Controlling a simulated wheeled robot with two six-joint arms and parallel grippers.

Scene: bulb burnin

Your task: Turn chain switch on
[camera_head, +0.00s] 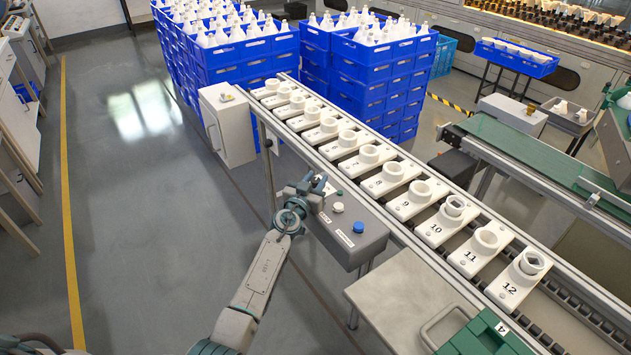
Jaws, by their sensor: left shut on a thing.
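The grey control box (343,238) is fixed at the near side of the chain conveyor (400,200). On its top are a white knob (338,207), a blue button (358,227) and small labels too small to read. My left gripper (318,186) is over the far end of the box, its fingers shut on a small control there, which I take to be the chain switch. The fingers hide most of that control, so I cannot see which way it is turned. My right gripper is not in view.
Numbered white holders with round sockets line the conveyor. Stacked blue crates (240,62) of white bulbs stand behind it. A grey cabinet (228,128) is beyond the box. A pale table (400,300) and a green case (485,338) are at front right. The left floor is clear.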

